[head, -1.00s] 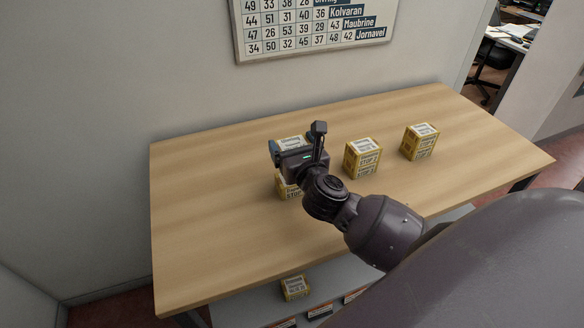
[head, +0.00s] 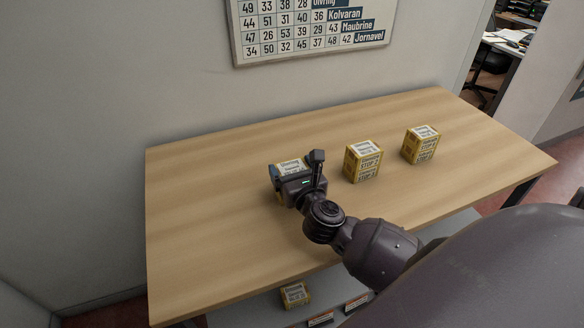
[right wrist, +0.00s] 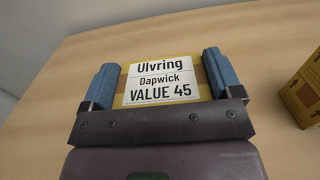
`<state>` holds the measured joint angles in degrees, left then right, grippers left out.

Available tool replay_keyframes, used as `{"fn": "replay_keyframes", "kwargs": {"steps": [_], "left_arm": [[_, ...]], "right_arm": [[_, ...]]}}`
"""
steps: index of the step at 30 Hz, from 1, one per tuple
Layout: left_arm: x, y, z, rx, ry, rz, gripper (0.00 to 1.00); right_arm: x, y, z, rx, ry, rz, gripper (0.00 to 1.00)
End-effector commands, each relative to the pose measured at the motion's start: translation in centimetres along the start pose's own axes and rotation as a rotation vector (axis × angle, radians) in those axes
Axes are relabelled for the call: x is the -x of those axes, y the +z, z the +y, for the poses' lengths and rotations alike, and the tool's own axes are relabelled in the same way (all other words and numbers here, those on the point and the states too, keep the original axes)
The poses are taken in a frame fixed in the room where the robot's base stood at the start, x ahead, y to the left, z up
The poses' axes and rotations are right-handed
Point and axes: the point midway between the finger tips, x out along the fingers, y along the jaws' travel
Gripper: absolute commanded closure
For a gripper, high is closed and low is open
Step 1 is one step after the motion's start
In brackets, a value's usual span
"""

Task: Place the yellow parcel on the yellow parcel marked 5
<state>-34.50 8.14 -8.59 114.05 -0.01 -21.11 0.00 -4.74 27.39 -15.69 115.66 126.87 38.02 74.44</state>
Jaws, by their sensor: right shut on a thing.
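My right gripper (head: 291,171) is shut on a yellow parcel, whose white top label (head: 289,166) shows between the fingers. In the right wrist view the held parcel (right wrist: 160,80) reads "Ulvring, Dapwick, VALUE 45", with a blue finger pad on each side. It is low over the left part of the table. A sliver of yellow (head: 280,197) shows below the gripper; the hand hides most of it. I cannot tell whether the held parcel touches a parcel beneath. No mark 5 is readable. My left gripper is not in view.
Yellow parcels with STOP labels stand in a middle group (head: 364,163) and a right group (head: 420,146) on the wooden table (head: 210,235). Another yellow parcel (head: 295,295) is on the grey shelf below. A number board (head: 310,30) hangs on the wall. The table's left side is clear.

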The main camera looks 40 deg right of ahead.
Motion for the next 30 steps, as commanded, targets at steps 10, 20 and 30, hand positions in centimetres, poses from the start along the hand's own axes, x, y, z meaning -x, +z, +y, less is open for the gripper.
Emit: {"fn": "replay_keyframes", "kwargs": {"steps": [10,20,30], "left_arm": [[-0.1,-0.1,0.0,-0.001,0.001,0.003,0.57],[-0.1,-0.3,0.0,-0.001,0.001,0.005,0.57],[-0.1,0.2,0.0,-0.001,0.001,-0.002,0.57]], "right_arm": [[0.0,-0.1,0.0,0.000,0.000,0.000,0.00],[2.9,0.1,0.0,-0.001,-0.001,0.004,0.00],[9.0,0.1,-0.1,-0.001,-0.002,0.004,0.00]]}}
